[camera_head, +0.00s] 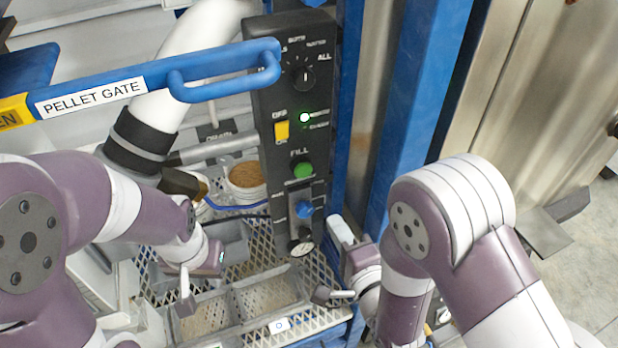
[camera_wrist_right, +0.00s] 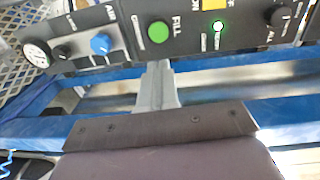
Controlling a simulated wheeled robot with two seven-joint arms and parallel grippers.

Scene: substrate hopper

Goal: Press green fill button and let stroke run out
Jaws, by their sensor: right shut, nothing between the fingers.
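The green fill button (camera_head: 303,170) sits under the word FILL on the black control panel (camera_head: 282,75). It also shows in the right wrist view (camera_wrist_right: 158,32). My right gripper (camera_head: 340,228) is shut and empty near the lower right edge of the panel. In the right wrist view its closed fingertips (camera_wrist_right: 157,66) point toward the panel, just below the button in the picture; contact cannot be made out. My left gripper (camera_head: 187,288) is over the mesh deck, left of the panel, and its finger opening is unclear.
A lit indicator (camera_head: 304,117), yellow switch (camera_head: 282,130) and blue knob (camera_head: 304,209) are near the button. The blue PELLET GATE handle (camera_head: 225,88) extends left. A bucket of brown pellets (camera_head: 246,178) stands behind. Blue posts (camera_head: 420,90) rise right of the panel.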

